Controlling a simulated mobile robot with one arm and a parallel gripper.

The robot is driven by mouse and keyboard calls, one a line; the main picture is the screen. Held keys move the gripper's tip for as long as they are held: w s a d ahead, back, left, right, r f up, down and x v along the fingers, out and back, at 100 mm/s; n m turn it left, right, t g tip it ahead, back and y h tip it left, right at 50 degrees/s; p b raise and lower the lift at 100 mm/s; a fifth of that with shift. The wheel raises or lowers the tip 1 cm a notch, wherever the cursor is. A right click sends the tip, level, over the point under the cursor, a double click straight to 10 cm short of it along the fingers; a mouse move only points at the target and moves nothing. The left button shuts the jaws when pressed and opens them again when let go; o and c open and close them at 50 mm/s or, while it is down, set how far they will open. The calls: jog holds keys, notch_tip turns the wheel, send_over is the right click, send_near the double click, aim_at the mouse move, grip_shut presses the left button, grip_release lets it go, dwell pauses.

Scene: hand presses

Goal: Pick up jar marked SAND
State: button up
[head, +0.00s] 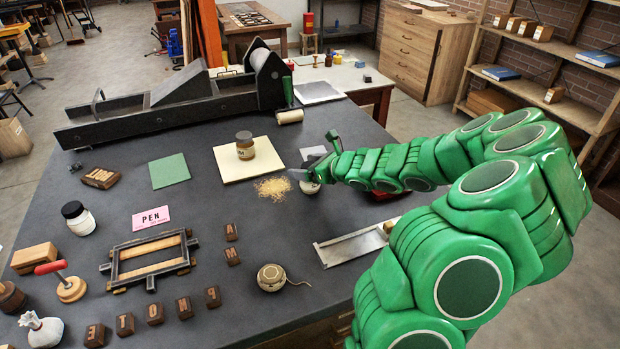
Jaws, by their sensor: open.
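No jar label reads clearly as SAND at this size. A jar with a brown lid and a tan label (245,146) stands upright on a cream sheet (232,170). A pale jar with dark marks (310,186) is partly hidden below my gripper; I cannot tell if they touch. A white jar with a black lid (78,219) stands at the left. My gripper (317,160) is at the end of my green arm, right of the cream sheet and apart from the brown-lidded jar. It is open; I see nothing held in it.
Tan grains (272,188) lie spilled beside the cream sheet. A dark press (180,100) spans the back of the table. A metal tray (352,246), a twine ball (271,277), a small frame (150,258) and several letter blocks (155,313) lie in front.

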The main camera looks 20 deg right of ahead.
jog(key=shift+w+a+f, duration=0.1)
jog(key=shift+c, duration=0.5)
jog(key=c, duration=1.1)
